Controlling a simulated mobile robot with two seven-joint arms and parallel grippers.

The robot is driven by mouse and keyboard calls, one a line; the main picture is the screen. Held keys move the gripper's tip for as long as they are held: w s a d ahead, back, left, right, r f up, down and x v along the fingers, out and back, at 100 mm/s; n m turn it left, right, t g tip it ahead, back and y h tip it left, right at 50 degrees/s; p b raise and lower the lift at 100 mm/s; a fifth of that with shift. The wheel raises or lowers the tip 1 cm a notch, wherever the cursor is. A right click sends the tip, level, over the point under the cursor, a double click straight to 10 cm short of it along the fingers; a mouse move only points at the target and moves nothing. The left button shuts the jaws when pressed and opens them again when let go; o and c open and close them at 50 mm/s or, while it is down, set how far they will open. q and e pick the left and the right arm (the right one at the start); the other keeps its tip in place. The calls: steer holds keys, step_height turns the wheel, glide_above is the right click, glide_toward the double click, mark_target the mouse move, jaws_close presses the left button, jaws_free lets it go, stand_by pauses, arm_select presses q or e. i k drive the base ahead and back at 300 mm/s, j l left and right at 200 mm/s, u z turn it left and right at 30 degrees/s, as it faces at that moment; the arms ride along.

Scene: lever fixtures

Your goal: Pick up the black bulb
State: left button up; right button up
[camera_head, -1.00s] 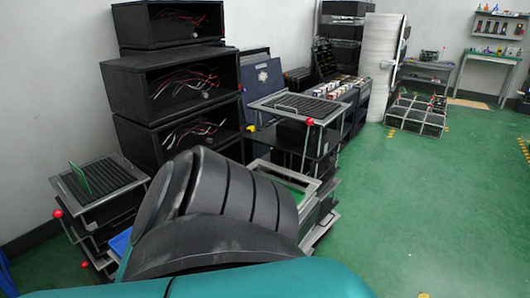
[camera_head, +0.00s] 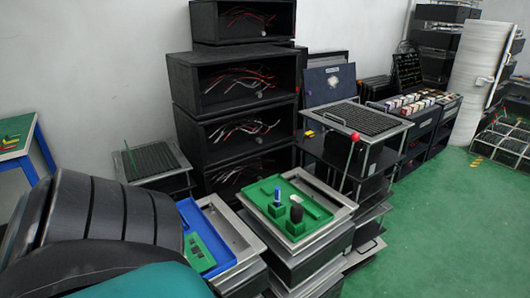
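A small dark, rounded piece, which looks like the black bulb (camera_head: 296,212), stands upright on a green block in a metal-framed tray with a green floor (camera_head: 322,229). A blue upright piece (camera_head: 277,196) stands on another green block just left of it. Neither of my grippers shows in the head view. A black ribbed and teal part of my own arm fills the lower left, left of the tray and apart from the bulb in the picture.
A blue tray (camera_head: 213,262) with green pieces sits left of the green tray. A rack with a red-ball lever (camera_head: 355,136) stands behind right. Black open boxes with wires (camera_head: 240,80) are stacked behind. Green floor (camera_head: 440,235) is clear at right.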

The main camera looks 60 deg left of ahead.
mark_target(296, 211)
steer(key=i+u, duration=0.15)
steer(key=u, duration=0.3)
steer(key=i+l+u, duration=0.15)
steer(key=u, duration=0.3)
steer(key=i+l+u, duration=0.15)
steer(key=u, duration=0.3)
steer(key=i+l+u, duration=0.1)
steer(key=u, duration=0.35)
steer(key=i+l+u, duration=0.1)
steer(key=u, duration=0.3)
steer(key=i+l+u, duration=0.1)
steer(key=l+u, duration=0.15)
steer(key=u, duration=0.2)
